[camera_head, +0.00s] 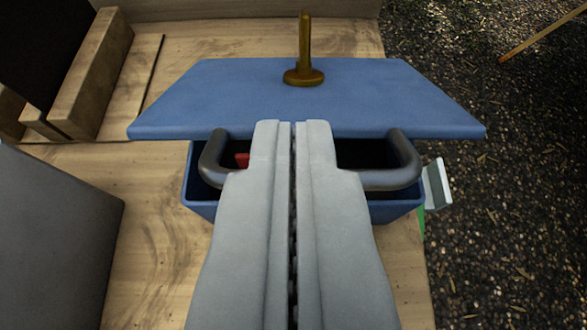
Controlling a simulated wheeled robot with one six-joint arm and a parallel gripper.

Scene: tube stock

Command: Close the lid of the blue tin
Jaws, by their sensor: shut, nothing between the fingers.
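The blue tin (204,203) stands on a wooden surface in the middle of the view, partly behind my gripper. Its flat blue lid (225,98) is at the far side, raised at an angle, with a dark gap between its near edge and the tin's rim. A brass knob (304,75) stands up on the lid. A dark grey bar handle (392,178) crosses in front of the opening, and my gripper hides its middle. My gripper (293,128) is shut and empty, its tips at the lid's near edge. I cannot tell whether they touch. Something small and red (242,160) shows inside the tin.
A wooden block frame (95,75) stands at the back left. A dark grey box (55,240) is at the left. A white and green object (436,185) sits right of the tin, near the wood's edge (425,270). Dark speckled ground lies beyond at the right.

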